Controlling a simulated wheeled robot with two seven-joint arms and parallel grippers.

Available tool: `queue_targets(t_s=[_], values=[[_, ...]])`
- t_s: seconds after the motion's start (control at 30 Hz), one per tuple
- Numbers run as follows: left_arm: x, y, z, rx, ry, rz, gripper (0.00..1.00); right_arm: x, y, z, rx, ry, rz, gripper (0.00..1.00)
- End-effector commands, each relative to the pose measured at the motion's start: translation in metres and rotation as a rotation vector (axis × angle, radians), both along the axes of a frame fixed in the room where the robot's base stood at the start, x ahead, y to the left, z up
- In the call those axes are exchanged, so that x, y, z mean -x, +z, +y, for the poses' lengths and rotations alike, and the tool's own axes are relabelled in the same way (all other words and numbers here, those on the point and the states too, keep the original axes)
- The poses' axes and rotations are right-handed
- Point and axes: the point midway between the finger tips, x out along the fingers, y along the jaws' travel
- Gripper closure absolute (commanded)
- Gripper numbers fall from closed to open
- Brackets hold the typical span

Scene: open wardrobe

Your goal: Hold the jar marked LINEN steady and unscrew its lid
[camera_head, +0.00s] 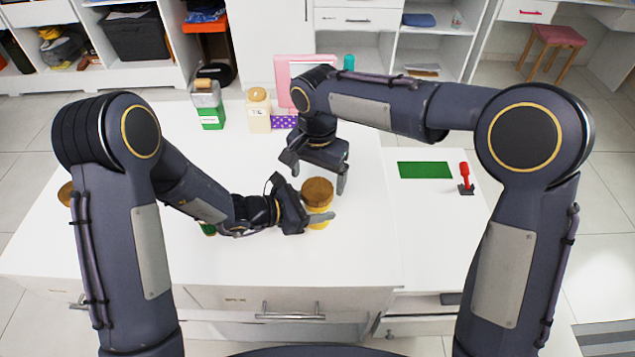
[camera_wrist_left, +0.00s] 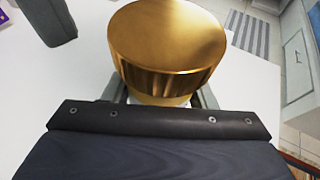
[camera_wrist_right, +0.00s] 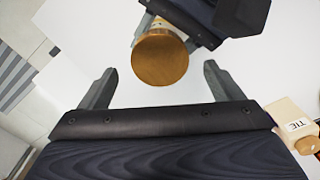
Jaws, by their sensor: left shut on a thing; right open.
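A jar (camera_head: 320,222) with a round gold-brown lid (camera_head: 317,191) stands on the white table; no name on it is readable. My left gripper (camera_head: 314,217) is shut around the jar's body below the lid. In the left wrist view the lid (camera_wrist_left: 168,40) fills the top centre, with the fingers on both sides beneath it. My right gripper (camera_head: 316,172) is open, above and behind the jar. In the right wrist view the lid (camera_wrist_right: 160,60) lies between and beyond the open fingertips, apart from both.
A cream jar marked TIE (camera_head: 258,112) and a green-bottomed jar (camera_head: 209,105) stand at the back. A pink item (camera_head: 285,75) and purple dotted box (camera_head: 283,122) are nearby. A green mat (camera_head: 425,170) and red-handled object (camera_head: 465,177) lie right. A green item is partly hidden by my left arm.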

Motion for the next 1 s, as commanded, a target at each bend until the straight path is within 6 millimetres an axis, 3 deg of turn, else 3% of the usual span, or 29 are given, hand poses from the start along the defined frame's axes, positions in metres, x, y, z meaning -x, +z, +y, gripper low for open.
queue_targets(t_s=[0.17,0.5,1.0], values=[[0.000,0.000,0.000,0.001,0.000,0.000,1.00,0.000,0.010,0.000,0.000,-0.010,0.000,0.17],[0.000,0.000,0.000,0.001,0.000,0.000,1.00,0.000,0.039,-0.001,0.001,-0.287,0.002,0.17],[0.000,0.000,0.000,0.001,0.000,0.000,1.00,0.000,-0.026,0.000,0.003,-0.298,0.003,0.17]])
